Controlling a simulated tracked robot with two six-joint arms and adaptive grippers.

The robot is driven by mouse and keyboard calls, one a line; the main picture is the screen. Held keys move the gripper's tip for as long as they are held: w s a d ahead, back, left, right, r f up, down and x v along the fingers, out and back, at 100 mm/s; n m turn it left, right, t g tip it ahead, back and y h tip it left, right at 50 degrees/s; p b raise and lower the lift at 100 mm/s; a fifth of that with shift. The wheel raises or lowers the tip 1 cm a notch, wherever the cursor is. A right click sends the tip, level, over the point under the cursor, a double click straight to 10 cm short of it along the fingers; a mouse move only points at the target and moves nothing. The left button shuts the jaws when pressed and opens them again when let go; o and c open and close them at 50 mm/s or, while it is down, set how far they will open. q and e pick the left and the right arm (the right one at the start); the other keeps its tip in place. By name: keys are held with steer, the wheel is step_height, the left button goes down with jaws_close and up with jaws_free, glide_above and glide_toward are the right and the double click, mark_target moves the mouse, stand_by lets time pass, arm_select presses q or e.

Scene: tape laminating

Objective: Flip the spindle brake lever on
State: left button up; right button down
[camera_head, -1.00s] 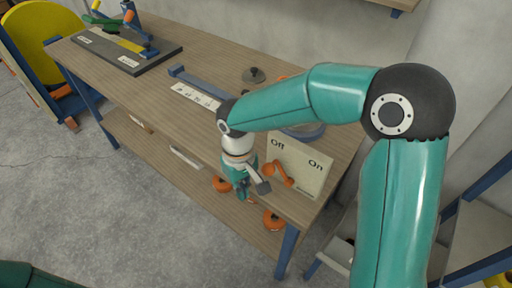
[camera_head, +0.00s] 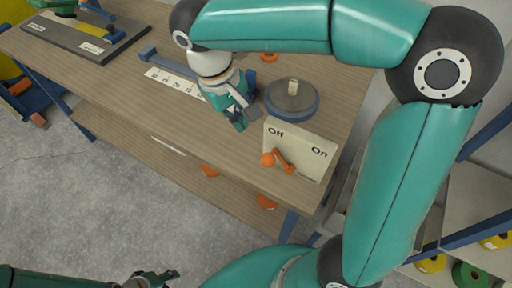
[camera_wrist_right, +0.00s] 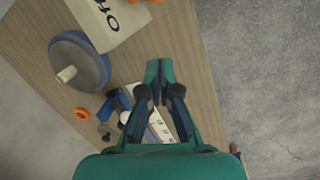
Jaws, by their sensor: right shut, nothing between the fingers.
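The brake lever (camera_head: 284,162) is orange with a ball end and sits on the front of a cream panel (camera_head: 308,153) marked Off and On. Its ball leans to the left, toward the Off side. A round grey spindle disc (camera_head: 291,106) with a short upright peg stands behind the panel. My right gripper (camera_head: 240,122) is shut and empty, over the table just left of the panel and apart from the lever. In the right wrist view its closed fingertips (camera_wrist_right: 160,68) point past the panel's Off end (camera_wrist_right: 118,18). My left gripper (camera_head: 155,278) shows only partly at the bottom edge.
The wooden workbench (camera_head: 150,95) has a white numbered scale (camera_head: 172,83) and a blue bar (camera_head: 168,63) left of my right gripper. A dark board (camera_head: 70,38) lies at the far left. Open grey floor (camera_head: 80,180) is in front.

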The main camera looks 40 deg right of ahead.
steer(key=x, duration=0.9)
steer(key=shift+s, duration=0.2)
steer(key=shift+s+a+r+p, duration=0.1)
steer(key=shift+s+r+p, duration=0.25)
steer(key=shift+s, duration=0.5)
steer(key=shift+s+r+p, duration=0.2)
steer(key=shift+s+r, duration=0.25)
steer(key=shift+s, duration=0.35)
